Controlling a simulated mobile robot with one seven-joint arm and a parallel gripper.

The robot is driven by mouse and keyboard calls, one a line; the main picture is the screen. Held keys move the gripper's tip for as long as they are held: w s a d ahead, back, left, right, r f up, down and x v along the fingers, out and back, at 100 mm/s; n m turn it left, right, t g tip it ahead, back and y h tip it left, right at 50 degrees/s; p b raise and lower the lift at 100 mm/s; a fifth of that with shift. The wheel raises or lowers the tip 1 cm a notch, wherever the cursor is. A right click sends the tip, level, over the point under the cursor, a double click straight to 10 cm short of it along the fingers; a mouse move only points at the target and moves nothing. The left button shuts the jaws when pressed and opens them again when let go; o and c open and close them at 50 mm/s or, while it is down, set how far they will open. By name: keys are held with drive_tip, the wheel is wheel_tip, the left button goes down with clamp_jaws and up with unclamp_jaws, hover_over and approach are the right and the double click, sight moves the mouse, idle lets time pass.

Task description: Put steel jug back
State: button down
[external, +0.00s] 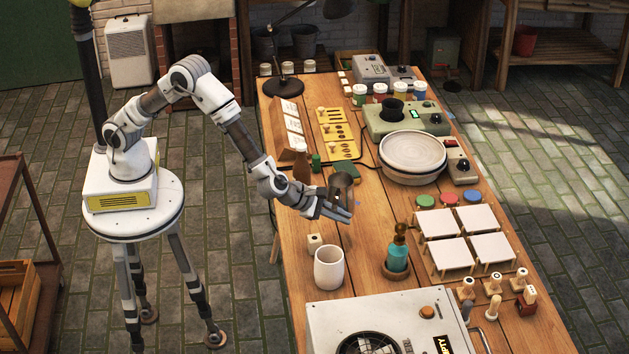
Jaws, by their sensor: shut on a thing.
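A small dark grey-brown vessel, which looks like the steel jug (342,184), is at my gripper (338,209), above the left part of the workbench (362,225). My gripper is shut on it. The jug partly hides behind the fingers, and its exact tilt and the grip point are too small to tell. It appears held over the wood, between the turntable and the bench's left edge.
A teal bottle (397,252) stands to the right. The turntable (412,155) is behind right.

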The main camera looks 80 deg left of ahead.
drive_tip(key=b, duration=0.1)
hover_over(357, 236)
wheel_tip(357, 236, down, 5)
drive_tip(key=shift+w+r, duration=0.1)
drive_tip(key=shift+r, duration=0.05)
drive_tip(key=shift+f+b, duration=0.45)
drive_tip(key=shift+f, duration=1.4)
drive_tip(key=shift+f, duration=0.15)
drive_tip(key=c, duration=1)
unclamp_jaws()
